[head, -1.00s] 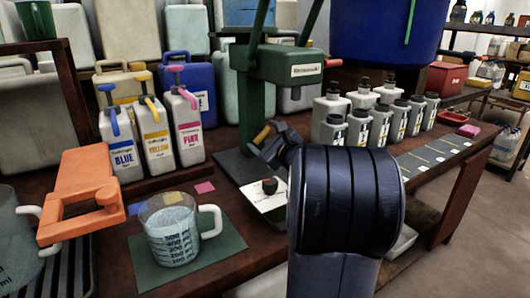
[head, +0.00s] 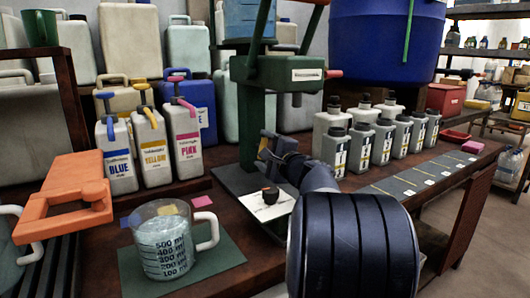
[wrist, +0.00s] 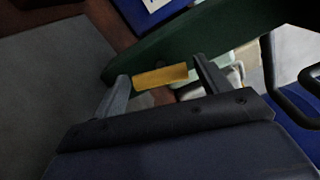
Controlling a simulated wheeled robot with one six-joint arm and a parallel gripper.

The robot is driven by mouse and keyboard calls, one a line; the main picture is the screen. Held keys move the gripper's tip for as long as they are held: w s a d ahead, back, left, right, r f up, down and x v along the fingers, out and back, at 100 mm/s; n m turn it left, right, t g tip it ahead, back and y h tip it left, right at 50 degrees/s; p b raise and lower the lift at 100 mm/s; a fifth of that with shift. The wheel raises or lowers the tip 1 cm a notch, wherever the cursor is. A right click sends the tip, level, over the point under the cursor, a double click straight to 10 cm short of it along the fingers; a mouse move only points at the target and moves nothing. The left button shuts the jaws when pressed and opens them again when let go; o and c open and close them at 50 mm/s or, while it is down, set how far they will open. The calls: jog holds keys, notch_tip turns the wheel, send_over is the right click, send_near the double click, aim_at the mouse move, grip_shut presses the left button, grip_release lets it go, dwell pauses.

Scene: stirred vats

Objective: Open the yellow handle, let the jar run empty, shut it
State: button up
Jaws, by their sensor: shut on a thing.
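The yellow handle (wrist: 160,76) is a short bar on the green stand, and it also shows near the green post (wrist: 125,70) in the wrist view. My gripper (wrist: 163,84) has one finger at each end of the bar and is shut on it. In the head view my gripper (head: 270,143) is at the green stand (head: 251,125), and hides the handle there. A pale blue see-through jar (head: 249,18) sits at the top of the stand, cut by the frame edge; its liquid level is unclear.
A measuring jug (head: 166,248) with pale liquid stands on a green mat at the front. Blue, yellow and pink labelled canisters (head: 152,150) stand at left. Several grey bottles (head: 362,145) stand at right, under a large blue vat (head: 375,55). An orange clamp-like object (head: 70,190) is front left.

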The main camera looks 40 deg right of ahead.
dwell(0.4)
jog(key=o, duration=1)
jog(key=shift+c, duration=0.2)
jog(key=shift+s, duration=0.1)
jog(key=s, duration=0.3)
jog(key=s+p, duration=0.1)
jog(key=s, duration=0.3)
jog(key=s+p, duration=0.1)
jog(key=s, duration=0.2)
jog(key=shift+s+a, duration=0.3)
jog(key=w, duration=0.3)
jog(key=w+b, duration=0.1)
jog(key=w, duration=0.3)
jog(key=w+b, duration=0.1)
jog(key=w, duration=0.3)
jog(key=shift+d, duration=0.3)
jog(key=shift+s, duration=0.1)
